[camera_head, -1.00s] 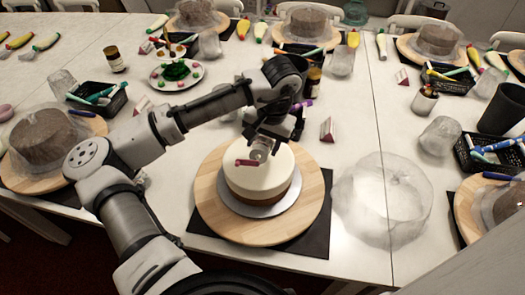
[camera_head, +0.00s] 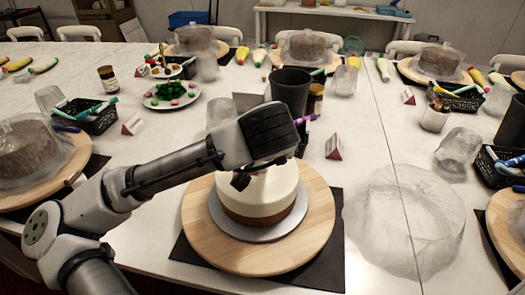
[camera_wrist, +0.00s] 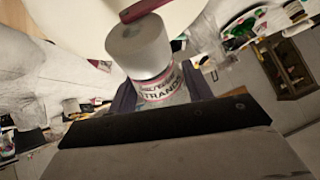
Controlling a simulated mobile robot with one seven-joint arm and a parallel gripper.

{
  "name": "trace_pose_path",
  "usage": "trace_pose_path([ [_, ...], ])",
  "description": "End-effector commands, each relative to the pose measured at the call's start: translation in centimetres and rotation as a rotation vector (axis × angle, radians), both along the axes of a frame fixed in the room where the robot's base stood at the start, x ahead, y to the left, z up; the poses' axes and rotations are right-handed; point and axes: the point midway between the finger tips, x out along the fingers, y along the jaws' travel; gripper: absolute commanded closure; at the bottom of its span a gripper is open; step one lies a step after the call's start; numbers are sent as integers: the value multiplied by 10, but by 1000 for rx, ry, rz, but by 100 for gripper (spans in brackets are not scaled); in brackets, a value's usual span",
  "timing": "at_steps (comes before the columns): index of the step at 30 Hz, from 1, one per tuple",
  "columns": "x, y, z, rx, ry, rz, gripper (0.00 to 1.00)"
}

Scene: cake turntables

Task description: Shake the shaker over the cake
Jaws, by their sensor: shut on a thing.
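The cake (camera_head: 262,203) has a smooth cream top and a brown base, on a silver board on a round wooden turntable (camera_head: 318,215). My gripper (camera_wrist: 160,82) is shut on the shaker (camera_wrist: 163,87), a jar with a pale grey cap and a printed label. In the wrist view the cap points toward the cream cake top (camera_wrist: 85,22), with a dark red bar (camera_wrist: 143,9) beside it. In the head view my arm hides most of the gripper and the shaker; a dark part of the gripper shows over the cake's left rear edge.
A crumpled clear cover (camera_head: 405,225) lies right of the turntable. A dark cup (camera_head: 291,88), a brown jar (camera_head: 315,100) and a small red-and-white card (camera_head: 333,148) stand behind the cake. A plate of green and pink decorations (camera_head: 172,95) is at the back left. Other cake stations surround this one.

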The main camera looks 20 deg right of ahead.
Motion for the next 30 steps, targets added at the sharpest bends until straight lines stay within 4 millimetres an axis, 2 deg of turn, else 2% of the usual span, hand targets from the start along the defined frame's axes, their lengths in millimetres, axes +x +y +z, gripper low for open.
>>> trace_pose_path([
  [4,5,-6,10,0,0,-1,78],
  [12,7,-13,14,22,37,-3,78],
  [20,4,-30,2,115,185,-2,78],
  [30,7,-37,-4,124,194,-2,78],
])
